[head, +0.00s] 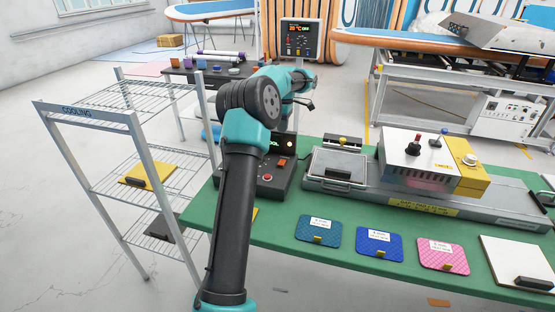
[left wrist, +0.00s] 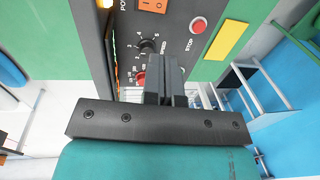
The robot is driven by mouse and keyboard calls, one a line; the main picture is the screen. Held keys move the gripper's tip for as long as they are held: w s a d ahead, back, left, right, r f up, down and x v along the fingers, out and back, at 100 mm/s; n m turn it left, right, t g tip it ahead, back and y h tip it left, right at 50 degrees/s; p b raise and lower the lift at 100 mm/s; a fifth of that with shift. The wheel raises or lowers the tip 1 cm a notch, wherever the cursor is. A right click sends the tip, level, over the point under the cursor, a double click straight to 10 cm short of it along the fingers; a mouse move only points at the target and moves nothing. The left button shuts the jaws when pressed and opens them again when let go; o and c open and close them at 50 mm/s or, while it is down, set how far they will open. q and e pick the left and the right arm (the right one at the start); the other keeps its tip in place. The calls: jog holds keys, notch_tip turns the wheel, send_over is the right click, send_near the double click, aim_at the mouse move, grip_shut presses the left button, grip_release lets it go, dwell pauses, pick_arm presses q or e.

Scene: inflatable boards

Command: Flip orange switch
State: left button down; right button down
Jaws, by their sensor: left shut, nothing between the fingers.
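The orange switch (head: 283,161) is on the sloped face of a dark control box (head: 277,190) on the green table. In the left wrist view the orange switch (left wrist: 152,5) is at the top edge, partly cut off, beside the lettering POWER. My left gripper (left wrist: 166,85) is shut and empty in front of the box. Its fingertips show below the black speed knob (left wrist: 149,46), apart from the switch in the picture. In the head view my left arm covers part of the box, and the fingertips cannot be made out. My right gripper is not in view.
A red STOP button (left wrist: 198,26) is close to the knob. A grey press (head: 338,165) stands right of the box. Teal (head: 318,231), blue (head: 380,243) and pink (head: 443,255) pads lie along the table's front. A wire rack (head: 130,175) stands left.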

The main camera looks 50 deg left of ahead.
aim_at(281, 164)
pick_arm(q)
jog(key=shift+d+f, duration=0.1)
jog(key=f, duration=0.4)
jog(key=s+f, duration=0.1)
jog(key=f, duration=0.4)
jog(key=d+f, duration=0.1)
jog(key=f, duration=0.3)
jog(key=shift+s+f, duration=0.25)
jog(key=shift+f, duration=0.1)
jog(key=shift+d, duration=0.1)
